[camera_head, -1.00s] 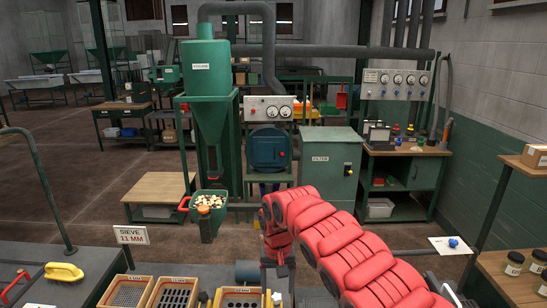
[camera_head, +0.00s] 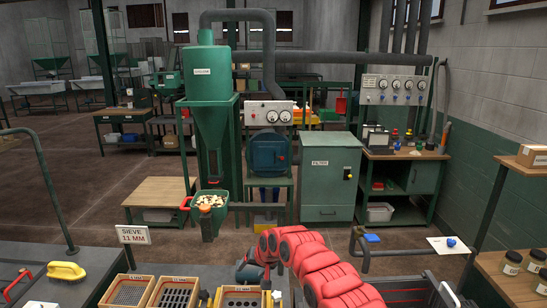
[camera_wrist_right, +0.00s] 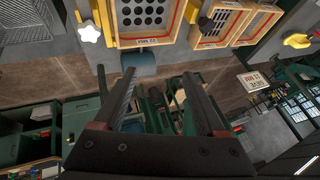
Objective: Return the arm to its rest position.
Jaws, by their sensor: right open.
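My right arm (camera_head: 315,265) has red padded segments and comes in from the bottom right in the head view. It bends over near the middle of the bench edge. Its hand is small and partly hidden there. In the wrist view my right gripper (camera_wrist_right: 159,80) shows two dark fingers spread apart with nothing held between them. Beyond the fingers are the bench edge and the floor. My left arm and gripper are not in view.
Wooden-framed sieves (camera_head: 127,291) stand on the bench at the front left, beside a yellow-handled brush (camera_head: 66,271). A green cyclone (camera_head: 209,95) and a filter cabinet (camera_head: 330,178) stand behind. A pipe with a blue handle (camera_head: 371,238) is right of my arm. Floor shows at left.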

